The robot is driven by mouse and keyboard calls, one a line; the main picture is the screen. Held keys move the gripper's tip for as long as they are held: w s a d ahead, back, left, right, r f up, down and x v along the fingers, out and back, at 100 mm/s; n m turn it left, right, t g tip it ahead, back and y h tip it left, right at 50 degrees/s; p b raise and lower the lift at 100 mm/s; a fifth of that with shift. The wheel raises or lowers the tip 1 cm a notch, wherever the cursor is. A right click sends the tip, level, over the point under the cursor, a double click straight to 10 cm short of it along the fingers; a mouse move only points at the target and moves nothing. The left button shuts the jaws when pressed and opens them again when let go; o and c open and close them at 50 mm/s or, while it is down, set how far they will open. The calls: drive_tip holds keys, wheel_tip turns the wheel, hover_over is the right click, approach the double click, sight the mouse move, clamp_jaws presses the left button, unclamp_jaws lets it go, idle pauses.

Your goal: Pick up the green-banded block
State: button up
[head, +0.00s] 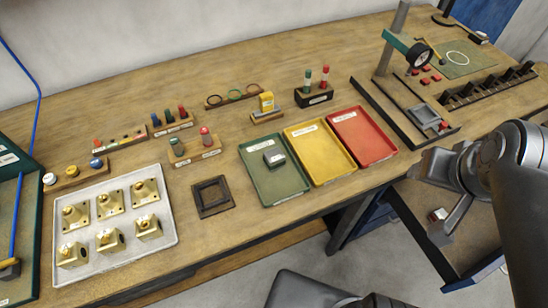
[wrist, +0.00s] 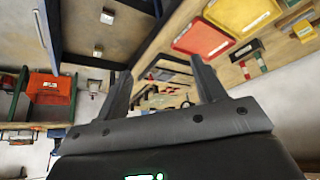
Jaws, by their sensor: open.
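A small block (head: 274,158) with a pale top and dark green sides lies in the green tray (head: 262,187). It looks like the green-banded block, but the band is too small to make out. My gripper (head: 428,201) is at the right, off the bench's front edge, well away from the block. In the wrist view its two fingers (wrist: 160,70) stand apart with nothing held between them. That view is tilted, and I cannot pick out the block there with certainty.
Yellow (head: 322,174) and red (head: 386,155) trays stand right of the green one. A grey tray of brass blocks (head: 165,233) and a dark square frame (head: 228,205) are left. Racks line the back; a gauge stand (head: 386,62) stands right. Bare bench lies before the trays.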

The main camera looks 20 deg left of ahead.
drive_tip(key=shift+o, duration=0.6)
drive_tip(key=n+g+y, duration=1)
drive_tip(key=n+g, duration=0.2)
drive_tip(key=n, duration=1.3)
approach(278, 154)
drive_tip(key=x, duration=0.3)
drive_tip(key=shift+a, duration=0.35)
drive_tip(key=shift+x, duration=2.65)
drive_tip(key=shift+d+f, duration=0.15)
drive_tip(key=shift+c, duration=0.6)
